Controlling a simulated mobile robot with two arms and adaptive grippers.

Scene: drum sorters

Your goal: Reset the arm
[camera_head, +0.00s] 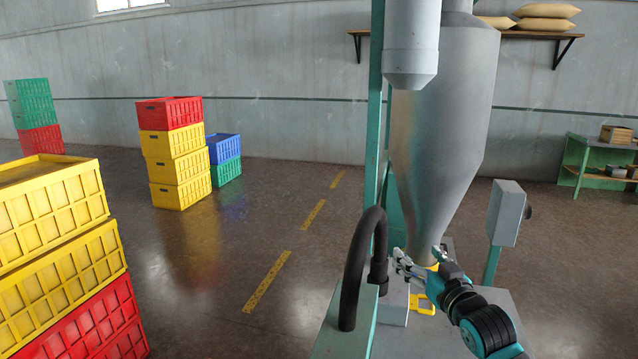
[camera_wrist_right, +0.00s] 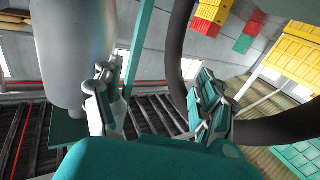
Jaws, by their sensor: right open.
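My right gripper (camera_head: 418,257) is in the lower right of the head view, just in front of the bottom of a grey cone-shaped hopper (camera_head: 440,130). Its fingers are spread and nothing shows between them. In the right wrist view the two fingers (camera_wrist_right: 155,90) stand wide apart, with the hopper (camera_wrist_right: 72,50) to the left and a thick black hose (camera_wrist_right: 178,50) beside the right finger. A yellow part (camera_head: 424,303) shows just below the gripper. Whether the gripper touches the machine cannot be told. My left gripper is not in view.
The black hose (camera_head: 357,270) curves up left of the gripper beside a teal post (camera_head: 374,130). A grey control box (camera_head: 506,212) stands to the right. Stacked yellow and red crates (camera_head: 60,270) stand at the left. The floor (camera_head: 215,265) between is clear.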

